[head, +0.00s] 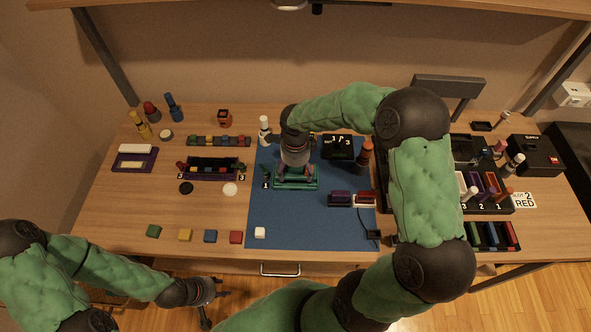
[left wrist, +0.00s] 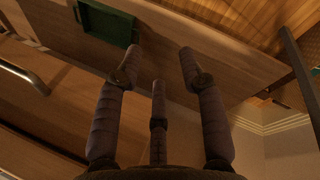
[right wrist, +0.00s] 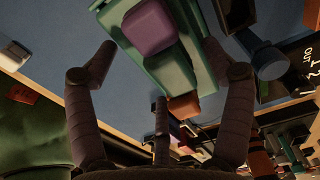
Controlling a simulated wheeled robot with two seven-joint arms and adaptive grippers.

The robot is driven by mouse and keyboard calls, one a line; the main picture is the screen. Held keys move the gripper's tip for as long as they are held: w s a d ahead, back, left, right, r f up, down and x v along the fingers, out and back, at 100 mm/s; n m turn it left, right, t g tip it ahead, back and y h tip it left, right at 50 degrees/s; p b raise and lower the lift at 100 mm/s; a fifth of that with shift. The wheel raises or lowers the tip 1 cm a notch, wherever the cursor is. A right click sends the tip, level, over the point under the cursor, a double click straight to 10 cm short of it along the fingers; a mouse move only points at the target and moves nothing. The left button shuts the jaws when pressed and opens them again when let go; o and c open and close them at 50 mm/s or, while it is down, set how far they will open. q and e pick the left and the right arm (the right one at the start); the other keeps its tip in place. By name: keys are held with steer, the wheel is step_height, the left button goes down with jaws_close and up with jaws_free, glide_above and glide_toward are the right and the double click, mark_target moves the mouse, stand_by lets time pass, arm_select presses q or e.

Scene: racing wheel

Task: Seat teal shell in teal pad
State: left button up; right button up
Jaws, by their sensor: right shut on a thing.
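The teal pad (head: 312,184) lies on the blue mat, left of its middle. My right gripper (head: 294,172) points down over it from behind. In the right wrist view the gripper (right wrist: 160,62) has its fingers on either side of the teal shell (right wrist: 160,68), shut on it. A purple block (right wrist: 149,27) shows on top of the teal piece. The shell is at or just above the pad; I cannot tell whether it touches or is seated. My left gripper (head: 222,293) is open and empty in front of the table's front edge; its spread fingers also show in the left wrist view (left wrist: 158,65).
On the blue mat (head: 300,232) stand a white bottle (head: 264,130), a black box (head: 338,148), a dark red bottle (head: 366,155) and purple and red pieces (head: 340,199). Racks (head: 485,203) crowd the right side. Small cubes (head: 210,236) line the front left. The mat's front is mostly clear.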

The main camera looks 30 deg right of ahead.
mark_target(296, 170)
steer(key=shift+b, duration=0.4)
stand_by(0.8)
steer(key=shift+f+b, duration=1)
steer(key=shift+f, duration=0.15)
steer(key=o, duration=1.1)
step_height(296, 170, up, 12)
steer(key=shift+r, duration=0.1)
stand_by(0.5)
